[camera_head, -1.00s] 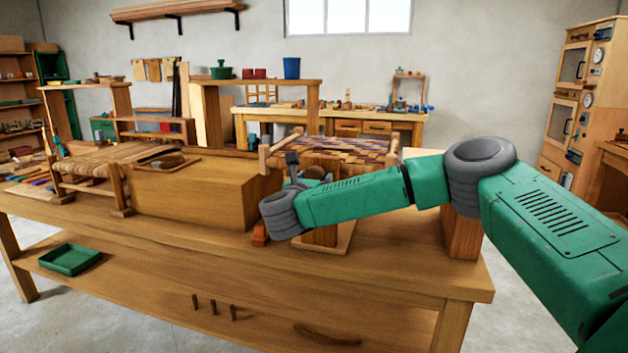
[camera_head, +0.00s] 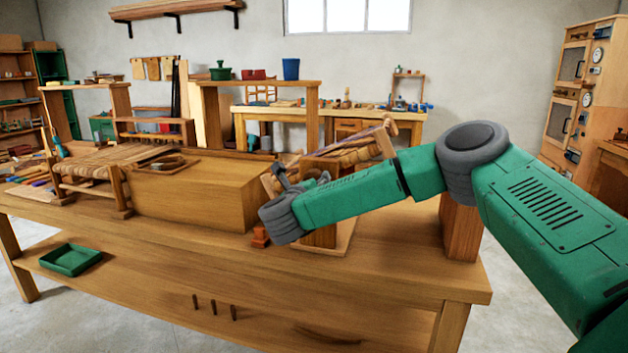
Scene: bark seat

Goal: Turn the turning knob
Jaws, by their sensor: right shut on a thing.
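My right arm reaches in from the right over the workbench (camera_head: 390,270). Its gripper (camera_head: 292,182) is at the near side of a wooden stand (camera_head: 322,238). Only a dark part of the gripper shows past the wrist. It is shut at the stand's upper part, where the turning knob sits; the knob itself is hidden behind my wrist and forearm. A small seat frame with woven strips (camera_head: 352,152) is mounted on the stand. It is tilted, with its right side high and its left side low. My left gripper is out of view.
A large wooden block (camera_head: 190,198) stands left of the stand, with a small tray on top. A woven stool (camera_head: 95,170) is farther left. A small reddish piece (camera_head: 260,237) lies beside the stand. A wooden post (camera_head: 459,228) stands under my arm. The bench front is clear.

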